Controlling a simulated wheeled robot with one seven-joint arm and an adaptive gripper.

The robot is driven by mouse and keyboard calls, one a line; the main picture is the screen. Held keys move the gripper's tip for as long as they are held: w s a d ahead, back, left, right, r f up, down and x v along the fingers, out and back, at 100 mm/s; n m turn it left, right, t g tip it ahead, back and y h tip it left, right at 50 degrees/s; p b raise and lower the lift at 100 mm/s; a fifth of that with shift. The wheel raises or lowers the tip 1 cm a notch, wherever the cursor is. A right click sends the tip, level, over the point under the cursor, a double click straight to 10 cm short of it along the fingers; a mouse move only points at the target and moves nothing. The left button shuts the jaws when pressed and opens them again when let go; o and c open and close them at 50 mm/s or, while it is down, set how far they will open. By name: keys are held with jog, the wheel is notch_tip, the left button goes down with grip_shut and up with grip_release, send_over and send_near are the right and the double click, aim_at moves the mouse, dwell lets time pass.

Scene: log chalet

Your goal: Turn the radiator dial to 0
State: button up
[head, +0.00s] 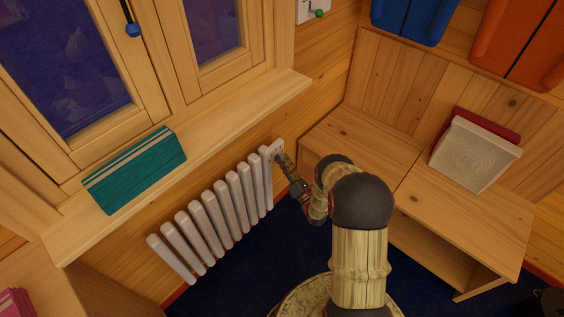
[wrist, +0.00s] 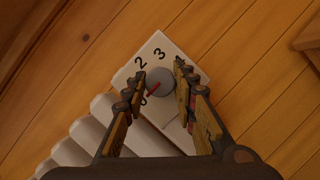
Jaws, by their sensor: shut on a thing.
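The white radiator (head: 215,215) stands under the window, with its dial plate (head: 271,150) at its right end. In the wrist view the plate (wrist: 148,52) shows the figures 2 and 3, a partly hidden figure at the right, and what looks like a 0 at lower left. The round grey dial (wrist: 161,80) has a red pointer (wrist: 153,89) directed lower left, towards that 0. My gripper (wrist: 160,77) is shut on the dial, one finger on each side. In the head view my gripper (head: 282,159) reaches the plate, and the dial itself is hidden.
A teal book-like block (head: 135,170) lies on the windowsill (head: 215,138) above the radiator. Dark blue floor (head: 235,270) lies open before the radiator.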

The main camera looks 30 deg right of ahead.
dwell(0.3)
jog(key=o, duration=1.2)
jog(key=shift+c, duration=0.2)
jog(key=shift+s, duration=0.1)
jog(key=v, duration=1.1)
jog(key=shift+s+f, duration=0.1)
jog(key=shift+s, duration=0.3)
